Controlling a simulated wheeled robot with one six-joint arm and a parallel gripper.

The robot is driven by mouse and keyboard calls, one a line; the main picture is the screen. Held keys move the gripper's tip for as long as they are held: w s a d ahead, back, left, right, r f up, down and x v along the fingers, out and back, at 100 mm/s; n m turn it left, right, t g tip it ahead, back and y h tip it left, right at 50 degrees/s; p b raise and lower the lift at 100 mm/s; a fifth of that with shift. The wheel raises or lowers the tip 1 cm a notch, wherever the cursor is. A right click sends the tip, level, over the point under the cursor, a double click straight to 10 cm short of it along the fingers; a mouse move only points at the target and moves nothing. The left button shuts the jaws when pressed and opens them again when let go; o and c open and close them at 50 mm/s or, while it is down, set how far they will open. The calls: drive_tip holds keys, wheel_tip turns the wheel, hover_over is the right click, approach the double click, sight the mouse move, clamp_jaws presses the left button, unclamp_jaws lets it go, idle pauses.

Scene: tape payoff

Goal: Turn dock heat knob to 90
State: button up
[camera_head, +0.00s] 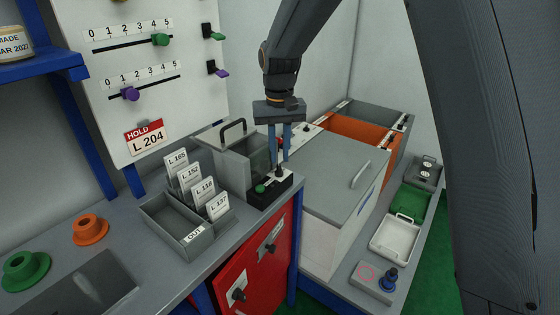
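A green button (260,188) sits on the same box, left of the stem. No label reading dock heat is legible, and no dial mark at 90 can be made out. A blue knob (388,277) stands on a grey box at the lower right.
A grey handled case (226,150) stands close left of my gripper. A tray (172,236) with several labelled cards is in front of it. A red cabinet (246,276) has two black knobs. A large grey lidded bin (330,185) lies to the right.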

sight(280, 168)
drive_tip(key=shift+f+p, duration=0.4)
drive_tip(key=shift+f, duration=1.6)
clamp_jaws()
drive_tip(key=shift+n, duration=0.3)
drive_tip(key=n, duration=0.3)
drive_tip(key=shift+w+d+r+n, duration=0.1)
drive_tip(key=shift+d+n, duration=0.1)
drive_tip(key=shift+n, duration=0.1)
drive_tip(key=n, duration=0.4)
drive_tip(key=shift+w+d, duration=0.1)
drive_tip(key=shift+n, duration=0.3)
